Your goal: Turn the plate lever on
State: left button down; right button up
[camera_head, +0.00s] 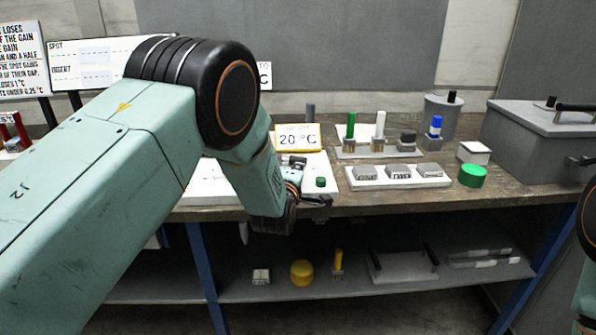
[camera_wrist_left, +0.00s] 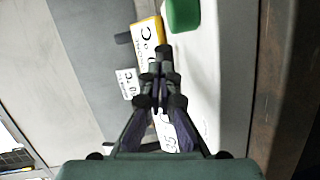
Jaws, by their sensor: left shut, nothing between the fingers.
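A white plate unit (camera_head: 205,190) stands on the bench, with a yellow-edged 20 °C sign (camera_head: 297,138) at its back. A small green piece (camera_head: 320,182) sits on it; a green piece also shows at the top of the left wrist view (camera_wrist_left: 183,15). A grey upright post (camera_head: 310,112) stands behind the sign. I cannot tell which part is the plate lever. My left gripper (camera_head: 322,200) is shut and empty at the unit's front, close to the green piece. In the left wrist view its joined fingertips (camera_wrist_left: 162,55) overlap the sign's edge. My right gripper is out of view.
To the right are a white tray of grey blocks (camera_head: 399,184), a rack with green and white sticks (camera_head: 362,153), a green cylinder (camera_head: 473,175) and a large grey box (camera_head: 535,130). A lower shelf (camera_head: 215,293) holds a yellow cylinder (camera_head: 302,273). My left arm covers the bench's left part.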

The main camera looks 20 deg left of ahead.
pick_arm(q)
jog(key=shift+s, duration=0.15)
jog(key=s+d+p, duration=0.2)
jog(key=s+d+r+p, duration=0.1)
jog(key=s+d+p, duration=0.3)
jog(key=s+d, duration=0.1)
jog(key=shift+r, duration=0.3)
jog(key=shift+f, duration=0.15)
